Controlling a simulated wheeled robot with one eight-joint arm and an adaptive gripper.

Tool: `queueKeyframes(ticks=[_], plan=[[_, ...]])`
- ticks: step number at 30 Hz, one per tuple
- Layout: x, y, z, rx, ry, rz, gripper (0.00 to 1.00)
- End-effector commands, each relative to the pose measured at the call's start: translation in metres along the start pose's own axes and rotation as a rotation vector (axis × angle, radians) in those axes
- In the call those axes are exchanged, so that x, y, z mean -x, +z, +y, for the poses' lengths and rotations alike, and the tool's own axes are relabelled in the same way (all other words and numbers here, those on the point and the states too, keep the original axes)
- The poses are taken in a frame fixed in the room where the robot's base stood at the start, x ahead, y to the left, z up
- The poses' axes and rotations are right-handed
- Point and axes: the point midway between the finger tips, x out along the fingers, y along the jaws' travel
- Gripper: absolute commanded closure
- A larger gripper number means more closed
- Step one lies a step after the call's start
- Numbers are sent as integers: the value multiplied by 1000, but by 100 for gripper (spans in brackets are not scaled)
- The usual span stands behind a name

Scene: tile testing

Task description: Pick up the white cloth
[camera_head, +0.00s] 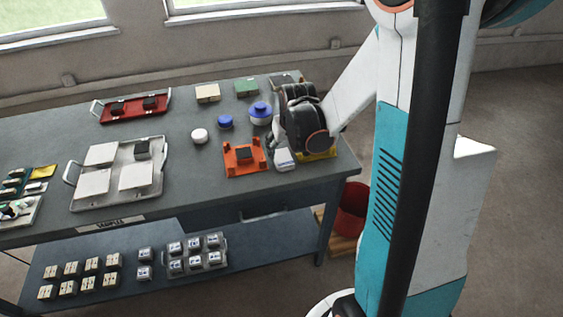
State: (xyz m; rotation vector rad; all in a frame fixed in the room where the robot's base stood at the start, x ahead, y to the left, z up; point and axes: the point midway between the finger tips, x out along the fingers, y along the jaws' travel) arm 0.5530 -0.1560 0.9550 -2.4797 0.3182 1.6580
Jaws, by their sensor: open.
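A small white folded item (284,159), which looks like the white cloth, lies near the front right of the grey table (225,180). My gripper (276,138) is over the right part of the table, just behind and above the white item. My gripper is open, and I see nothing held in it. The fingers are small and partly hidden by the dark wrist, so I cannot tell whether they touch the white item.
An orange fixture (245,168) stands left of the white item, and a yellow piece (318,154) lies to its right. Blue-lidded containers (260,113) are behind. A grey tray (150,191) with white tiles and a red tray (125,115) are left. A red bucket (352,210) stands on the floor.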

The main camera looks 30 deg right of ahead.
Motion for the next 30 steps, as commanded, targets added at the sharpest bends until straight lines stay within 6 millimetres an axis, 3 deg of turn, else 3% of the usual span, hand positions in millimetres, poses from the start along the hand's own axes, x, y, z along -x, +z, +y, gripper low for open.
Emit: queueKeyframes(ticks=[8,18,25,26,29,30], plan=[[-16,2,0,0,0,0,38],[-60,7,1,0,0,0,38],[-61,7,0,0,0,0,38],[-61,7,0,0,0,0,41],[-61,7,0,0,0,0,63],[-61,7,0,0,0,0,67]])
